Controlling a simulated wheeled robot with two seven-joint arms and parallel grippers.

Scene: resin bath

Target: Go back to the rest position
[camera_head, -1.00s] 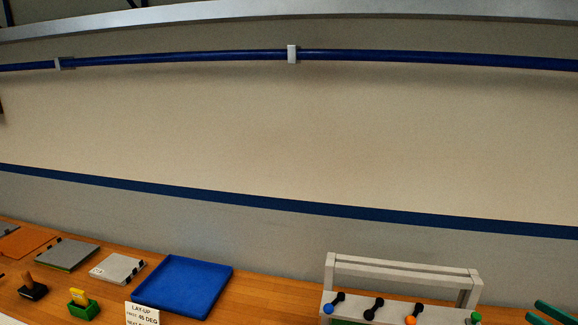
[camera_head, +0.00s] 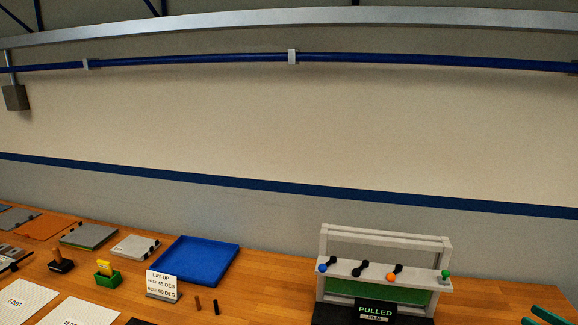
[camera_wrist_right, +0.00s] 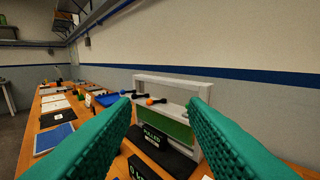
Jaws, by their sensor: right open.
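My right gripper (camera_head: 542,315) shows only as green fingertips at the lower right edge of the head view. In the right wrist view, its two green ribbed fingers (camera_wrist_right: 160,118) are spread wide apart with nothing between them. Beyond them stands a grey frame (camera_wrist_right: 180,83) with a green lower panel and small coloured knobs on black stems. In the head view this frame (camera_head: 385,236) stands on the bench to the left of the gripper, with a black "PULLED" sign (camera_head: 375,311) in front. My left gripper is not in view.
A blue tray (camera_head: 195,262) lies on the wooden bench, with a "LAY-UP" card (camera_head: 163,284) before it. A green box (camera_head: 108,279), a stamp-like tool (camera_head: 61,262) and flat plates lie further left. The bench between tray and frame is clear.

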